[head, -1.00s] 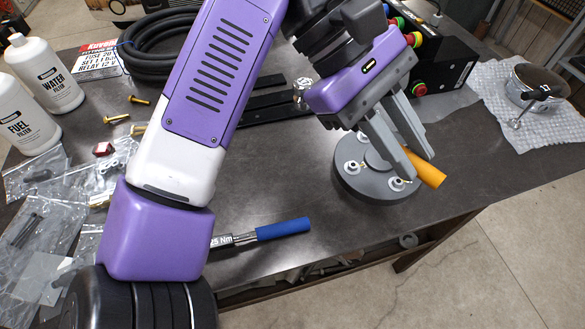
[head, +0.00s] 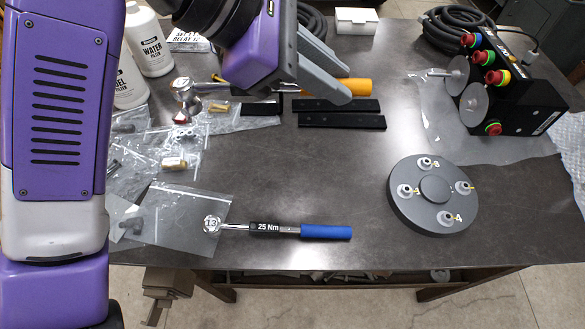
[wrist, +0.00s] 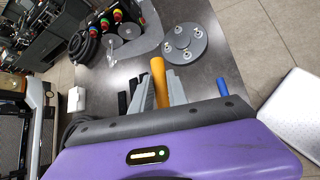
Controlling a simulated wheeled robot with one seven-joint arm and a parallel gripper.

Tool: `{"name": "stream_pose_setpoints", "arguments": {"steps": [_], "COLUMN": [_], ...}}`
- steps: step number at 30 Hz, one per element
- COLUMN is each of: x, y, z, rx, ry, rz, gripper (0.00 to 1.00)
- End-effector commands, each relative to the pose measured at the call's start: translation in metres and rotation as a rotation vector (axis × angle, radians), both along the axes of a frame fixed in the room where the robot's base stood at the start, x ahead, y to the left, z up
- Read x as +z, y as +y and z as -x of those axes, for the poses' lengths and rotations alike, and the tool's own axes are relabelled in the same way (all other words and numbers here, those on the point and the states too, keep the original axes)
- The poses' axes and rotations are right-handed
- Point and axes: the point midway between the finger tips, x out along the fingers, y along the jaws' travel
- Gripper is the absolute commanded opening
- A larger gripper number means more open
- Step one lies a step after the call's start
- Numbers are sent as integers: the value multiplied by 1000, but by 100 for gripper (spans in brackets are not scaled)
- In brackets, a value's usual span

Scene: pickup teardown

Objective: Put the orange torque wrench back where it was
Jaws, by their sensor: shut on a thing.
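The orange torque wrench has an orange handle (head: 354,87) that sticks out to the right past my gripper (head: 345,85) in the head view. Its ratchet head (head: 183,90) shows to the left of the gripper, above the small parts bags. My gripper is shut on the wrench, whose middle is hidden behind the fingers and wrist. The wrist view shows the handle (wrist: 158,80) between the two fingers (wrist: 160,90). I cannot tell how high the wrench is above the table. A blue-handled torque wrench (head: 325,231), marked 25 Nm, lies at the front of the table.
Black strips (head: 341,121) lie just in front of the orange handle. A grey round plate with studs (head: 402,212) is at the right, and a black button box (head: 540,108) is behind it. Bottles (head: 151,45) and parts bags (head: 135,168) are at left. The table middle is clear.

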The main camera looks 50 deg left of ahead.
Motion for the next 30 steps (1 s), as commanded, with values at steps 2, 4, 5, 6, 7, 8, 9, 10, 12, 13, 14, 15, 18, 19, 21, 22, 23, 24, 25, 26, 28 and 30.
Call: {"name": "stream_pose_setpoints", "arguments": {"steps": [2,4,5,6,7,8,9,10,12,13,14,15,18,19,21,22,23,24,25,26,28,30], "x": [-11,-26,-33,-43,-50,-57,-67,-74,-90,-97,-104,-113,-132,-136,-145,-147,-149,-151,-153,-154,-159,-167], "y": [-1,-1,-1,-1,-1,-2,-1,-1,-1,-1,-2,-2,-1,-1,-1,0,0,0,0,-1,-1,-1], "z": [0,0,0,0,0,0,0,0,0,0,0,0,0,0,0,0,0,0,0,0,0,0], "rx": [-2,-2,-2,-1,-2,-2,-1,-1,0,-1,-2,-2,-2,-2,-2,-2,-2,-2,-2,-3,-3,-3], "ry": [-1,-1,-1,0,0,0,0,0,-1,-1,0,0,-1,-1,0,-1,-1,-1,-1,0,-1,0], "rz": [3,5,6,6,5,5,6,6,5,6,5,5,3,3,2,1,0,0,0,0,1,2], "gripper": [0,0,0,0,0,0,0,0,0,0,0,0,0,0,0,0,0,0,0,0,0,0]}}
